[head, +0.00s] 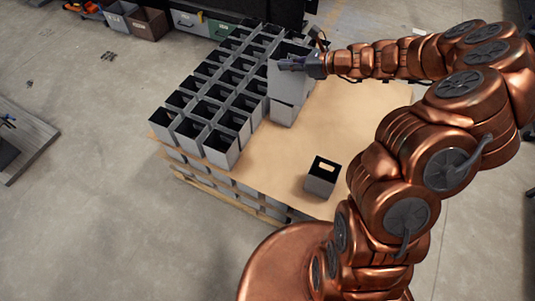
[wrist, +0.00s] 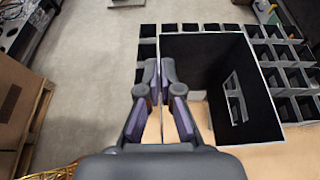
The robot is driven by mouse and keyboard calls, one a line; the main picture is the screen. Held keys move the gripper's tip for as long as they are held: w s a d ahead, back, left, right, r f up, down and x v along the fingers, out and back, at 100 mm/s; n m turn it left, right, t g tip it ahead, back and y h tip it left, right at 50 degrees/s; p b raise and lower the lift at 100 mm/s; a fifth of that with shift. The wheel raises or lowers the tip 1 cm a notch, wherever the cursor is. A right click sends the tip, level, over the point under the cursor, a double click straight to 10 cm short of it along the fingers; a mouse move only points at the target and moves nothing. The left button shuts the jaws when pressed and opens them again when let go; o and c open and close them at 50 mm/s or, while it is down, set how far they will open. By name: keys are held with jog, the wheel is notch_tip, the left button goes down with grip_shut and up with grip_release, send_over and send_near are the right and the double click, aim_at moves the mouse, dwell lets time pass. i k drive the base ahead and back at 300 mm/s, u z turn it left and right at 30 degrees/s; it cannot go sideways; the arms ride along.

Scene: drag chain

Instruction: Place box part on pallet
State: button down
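A grey open-topped box part (head: 288,83) with a dark inside is at my gripper (head: 290,65), at the right side of the rows of boxes. In the wrist view the box part (wrist: 262,92) fills the middle right, and a cutout shows in its wall. My gripper (wrist: 159,66) has its fingers close together on the near wall of this box. Another grey box (head: 282,112) shows just below it in the head view. The pallet (head: 262,165) has a tan sheet on top; rows of grey boxes (head: 205,108) stand on its left part.
A single small box (head: 322,178) stands apart on the sheet near the front right. Bare sheet lies between it and the rows. Bins (head: 148,22) stand behind. A wooden pallet (head: 25,140) lies on the floor at the left.

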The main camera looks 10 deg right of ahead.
aim_at(269, 143)
jog(key=k, duration=1.1)
jog(key=u, duration=0.65)
jog(key=i, duration=0.5)
jog(key=u, duration=0.75)
jog(key=i, duration=0.7)
jog(key=z, duration=0.6)
jog(key=i, duration=0.55)
jog(key=z, duration=0.65)
